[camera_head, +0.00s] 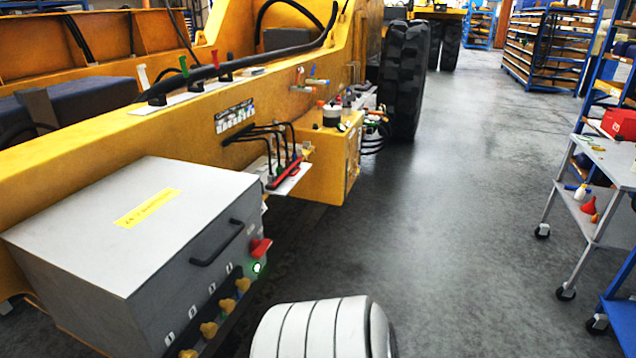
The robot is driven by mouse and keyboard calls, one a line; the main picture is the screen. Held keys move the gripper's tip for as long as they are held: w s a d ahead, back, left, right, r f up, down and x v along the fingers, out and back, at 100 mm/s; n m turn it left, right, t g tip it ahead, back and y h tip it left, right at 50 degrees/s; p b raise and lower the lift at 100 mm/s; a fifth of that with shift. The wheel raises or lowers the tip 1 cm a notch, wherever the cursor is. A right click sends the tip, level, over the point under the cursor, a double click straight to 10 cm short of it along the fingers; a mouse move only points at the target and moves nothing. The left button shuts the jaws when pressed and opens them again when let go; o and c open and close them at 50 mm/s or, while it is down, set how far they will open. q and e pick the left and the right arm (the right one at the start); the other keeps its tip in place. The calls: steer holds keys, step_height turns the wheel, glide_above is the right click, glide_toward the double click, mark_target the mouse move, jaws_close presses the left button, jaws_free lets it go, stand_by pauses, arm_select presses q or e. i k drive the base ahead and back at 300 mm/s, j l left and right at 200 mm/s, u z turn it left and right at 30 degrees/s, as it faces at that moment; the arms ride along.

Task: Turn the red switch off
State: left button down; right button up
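The red switch (260,248) sticks out from the front face of a grey box (120,222), near its right end. A green light (256,267) glows just below it. From this angle I cannot tell the switch's position for certain. Neither of my grippers is in view, and nothing is seen touching the switch.
The box sits beside a yellow vehicle frame (200,118). A black handle (217,243) and several yellow knobs (243,284) stick out of its front. A grey trolley (606,160) stands at the right; the floor (455,215) between is clear.

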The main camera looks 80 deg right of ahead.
mark_target(257, 248)
steer(key=z, duration=2.2)
steer(key=i+l+u, duration=0.1)
steer(key=u, duration=0.3)
steer(key=l+u, duration=0.25)
steer(key=u, duration=0.2)
steer(key=l+u, duration=0.2)
steer(key=u, duration=0.2)
steer(key=l+u, duration=0.2)
steer(key=u, duration=0.2)
steer(key=i+l, duration=0.05)
